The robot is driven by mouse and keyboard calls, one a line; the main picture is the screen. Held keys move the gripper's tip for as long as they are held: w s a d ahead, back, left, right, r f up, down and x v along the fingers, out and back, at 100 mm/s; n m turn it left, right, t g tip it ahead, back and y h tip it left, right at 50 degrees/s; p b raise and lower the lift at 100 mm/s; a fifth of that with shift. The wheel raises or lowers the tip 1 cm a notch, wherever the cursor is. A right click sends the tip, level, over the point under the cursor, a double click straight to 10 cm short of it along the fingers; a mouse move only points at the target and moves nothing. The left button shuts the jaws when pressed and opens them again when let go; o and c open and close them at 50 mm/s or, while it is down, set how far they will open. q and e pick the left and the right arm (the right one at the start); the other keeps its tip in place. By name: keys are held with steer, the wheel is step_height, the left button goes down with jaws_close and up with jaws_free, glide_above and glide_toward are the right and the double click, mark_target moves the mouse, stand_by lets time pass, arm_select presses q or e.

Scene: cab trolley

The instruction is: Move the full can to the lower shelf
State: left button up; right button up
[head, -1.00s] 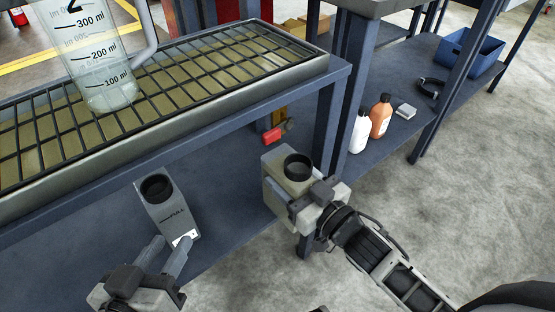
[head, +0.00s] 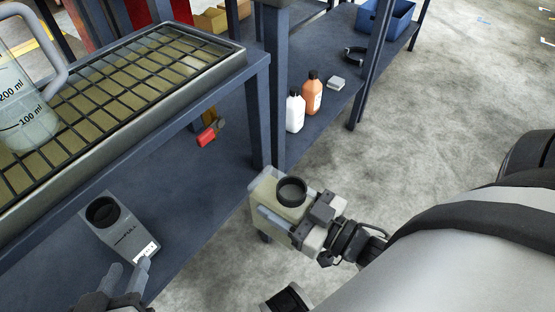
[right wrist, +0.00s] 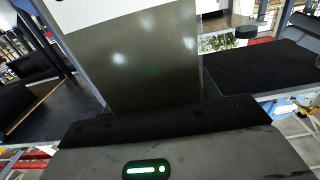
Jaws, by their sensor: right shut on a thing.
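A grey can (head: 118,228) with a dark round cap, a level line and lettering that appears to read FULL stands on the lower shelf at left. My left gripper (head: 130,276) is at its near end by a white label, its fingers apart, with nothing seen between them. My right gripper (head: 288,218) is shut on a second, beige-grey can (head: 272,190) with a black cap, upright beside the trolley's corner leg. In the right wrist view the held can's olive-grey side (right wrist: 150,65) fills the middle. Its front is hidden in the head view.
The trolley's upper deck has a grid tray (head: 215,48) with a measuring jug (head: 28,125). A red tag (head: 207,135) hangs beneath. A bench shelf behind holds a white bottle (head: 295,112), an orange bottle (head: 312,96) and a blue bin (head: 385,15). Shelf space right of the grey can is clear.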

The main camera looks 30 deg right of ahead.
steer(key=shift+w+r+p, duration=0.1)
steer(key=shift+r+p, duration=0.25)
steer(key=p+v, duration=0.4)
steer(key=v, duration=1.1)
stand_by(1.8)
